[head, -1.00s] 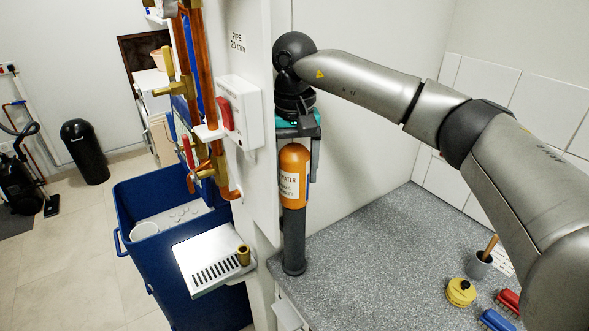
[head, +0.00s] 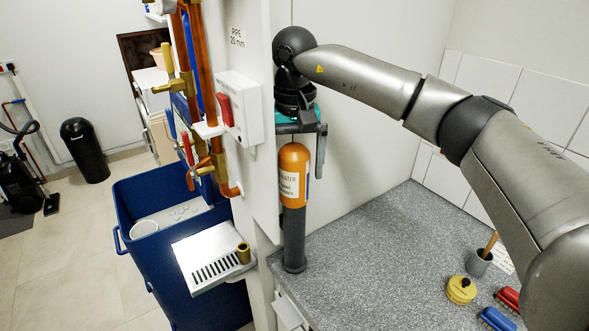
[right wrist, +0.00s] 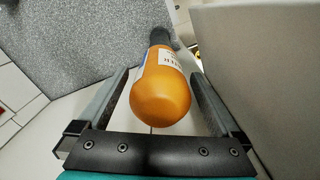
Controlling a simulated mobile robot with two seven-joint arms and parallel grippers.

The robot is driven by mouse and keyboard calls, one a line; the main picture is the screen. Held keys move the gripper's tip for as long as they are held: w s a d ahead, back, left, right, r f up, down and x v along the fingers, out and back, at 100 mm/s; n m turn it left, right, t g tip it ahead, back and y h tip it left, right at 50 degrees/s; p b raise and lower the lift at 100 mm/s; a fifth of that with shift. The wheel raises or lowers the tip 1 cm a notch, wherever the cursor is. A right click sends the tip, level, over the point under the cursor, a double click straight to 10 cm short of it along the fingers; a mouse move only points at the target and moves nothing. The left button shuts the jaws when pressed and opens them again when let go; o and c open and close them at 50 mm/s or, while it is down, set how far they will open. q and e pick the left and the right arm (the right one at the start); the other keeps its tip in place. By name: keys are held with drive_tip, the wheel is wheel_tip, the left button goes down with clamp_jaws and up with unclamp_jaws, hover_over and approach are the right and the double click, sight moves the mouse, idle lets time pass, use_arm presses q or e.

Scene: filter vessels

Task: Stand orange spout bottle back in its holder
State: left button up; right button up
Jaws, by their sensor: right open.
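The orange spout bottle (head: 294,160) stands upright, its orange rounded top and white label showing, in a dark grey tube-shaped holder (head: 294,240) at the left edge of the grey counter. The holder hides the bottle's lower part. My right gripper (head: 301,160) is above and around the bottle's upper part, pointing down. In the right wrist view the orange bottle (right wrist: 160,95) lies between the two open fingers, with gaps on both sides, and the dark holder (right wrist: 160,36) shows beyond it. My left gripper is not in view.
A white wall panel with copper pipes (head: 203,80) and a switch box (head: 240,108) stands close left of the bottle. A slotted drip tray (head: 205,258) and blue bin (head: 135,215) are further left. A yellow container (head: 461,290) and brushes sit right; the counter's middle is clear.

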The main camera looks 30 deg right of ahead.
wheel_tip(320, 180, up, 15)
drive_tip(key=p, duration=0.1)
drive_tip(key=shift+f, duration=0.2)
